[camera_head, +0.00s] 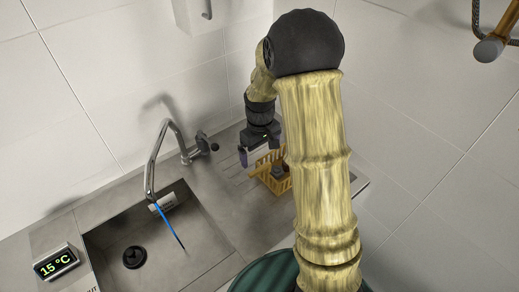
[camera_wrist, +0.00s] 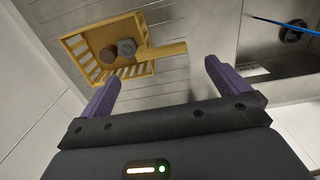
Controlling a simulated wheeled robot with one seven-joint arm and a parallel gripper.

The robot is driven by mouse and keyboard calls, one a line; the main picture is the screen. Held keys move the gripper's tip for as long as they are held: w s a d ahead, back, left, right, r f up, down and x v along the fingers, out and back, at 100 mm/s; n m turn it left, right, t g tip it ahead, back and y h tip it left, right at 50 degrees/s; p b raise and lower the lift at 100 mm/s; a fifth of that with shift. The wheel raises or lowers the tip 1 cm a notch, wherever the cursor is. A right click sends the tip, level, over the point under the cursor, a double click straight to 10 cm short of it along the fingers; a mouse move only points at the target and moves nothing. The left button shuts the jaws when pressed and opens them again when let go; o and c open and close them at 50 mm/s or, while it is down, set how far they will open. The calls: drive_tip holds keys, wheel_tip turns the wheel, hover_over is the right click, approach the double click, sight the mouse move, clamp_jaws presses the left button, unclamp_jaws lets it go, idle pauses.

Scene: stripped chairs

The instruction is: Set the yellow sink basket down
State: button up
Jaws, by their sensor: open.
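The yellow sink basket (camera_head: 274,184) sits on the ribbed counter right of the sink, partly hidden by my arm in the head view. In the wrist view the basket (camera_wrist: 98,29) is at upper left, with slatted sides and a flat tab reaching right. A brown round item (camera_wrist: 108,55) and a grey item (camera_wrist: 127,47) lie in it. My gripper (camera_head: 250,157) is beside the basket in the head view. In the wrist view its purple fingers (camera_wrist: 162,80) are wide apart and empty, with the basket beyond them, apart from the fingertips.
The sink (camera_head: 205,236) with a tall curved tap (camera_head: 152,160) is to the left. A blue stick (camera_head: 168,222) leans in the sink. A display reading 15 °C (camera_head: 56,263) stands at its left rim. Tiled walls close off the back and right.

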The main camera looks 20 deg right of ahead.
idle(0.4)
drive_tip(key=s+r+m+t, duration=0.1)
drive_tip(key=s+r+m, duration=0.1)
drive_tip(key=s, duration=0.6)
drive_tip(key=s+a+r+m+t, duration=0.1)
drive_tip(key=s+r+m, duration=0.1)
drive_tip(key=s+r, duration=0.3)
drive_tip(key=s, duration=0.3)
drive_tip(key=shift+a+t, duration=0.2)
drive_tip(key=shift+t, duration=0.1)
drive_tip(key=shift+r, duration=0.1)
drive_tip(key=shift+w+d, duration=0.1)
drive_tip(key=shift+d, duration=0.1)
